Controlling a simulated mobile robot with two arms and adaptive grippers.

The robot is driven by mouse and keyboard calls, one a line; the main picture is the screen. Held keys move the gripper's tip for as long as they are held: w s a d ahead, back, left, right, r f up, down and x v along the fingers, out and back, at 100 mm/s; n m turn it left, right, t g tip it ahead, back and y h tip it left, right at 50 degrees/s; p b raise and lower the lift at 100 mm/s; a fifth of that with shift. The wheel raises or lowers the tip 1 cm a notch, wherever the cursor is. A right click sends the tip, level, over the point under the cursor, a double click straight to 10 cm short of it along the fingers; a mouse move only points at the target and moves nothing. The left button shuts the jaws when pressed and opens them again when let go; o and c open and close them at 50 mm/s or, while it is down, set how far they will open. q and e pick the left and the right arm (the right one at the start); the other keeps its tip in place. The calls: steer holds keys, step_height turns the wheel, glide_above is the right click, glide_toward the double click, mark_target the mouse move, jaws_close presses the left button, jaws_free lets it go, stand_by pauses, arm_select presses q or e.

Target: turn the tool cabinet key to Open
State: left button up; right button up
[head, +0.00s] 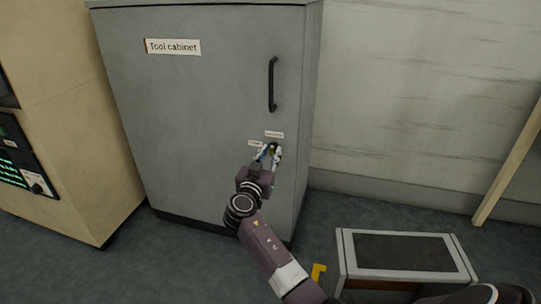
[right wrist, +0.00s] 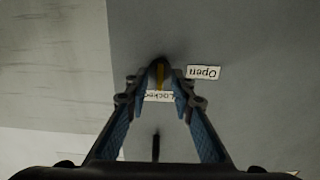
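The grey tool cabinet (head: 215,90) stands in the head view, its door shut. On its door, the key (right wrist: 161,72) shows in the right wrist view as a thin yellowish strip at a small grey lock. It is upright in that upside-down view, in line with the "Locked" label (right wrist: 158,96); the "Open" label (right wrist: 204,72) is off to one side. My right gripper (head: 269,153) is at the lock, with its fingers on both sides of the key. In the right wrist view its fingertips (right wrist: 161,80) look apart, with a gap around the key. My left gripper is not in view.
A black door handle (head: 272,84) is above the lock. A beige machine (head: 70,120) stands left of the cabinet. A low box with a dark top (head: 405,253) and a yellow object (head: 318,272) are at lower right. Floor between cabinet and box is clear.

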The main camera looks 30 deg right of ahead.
steer(key=shift+w+d, duration=0.1)
steer(key=shift+d, duration=0.05)
steer(key=shift+c, duration=0.5)
jaws_close()
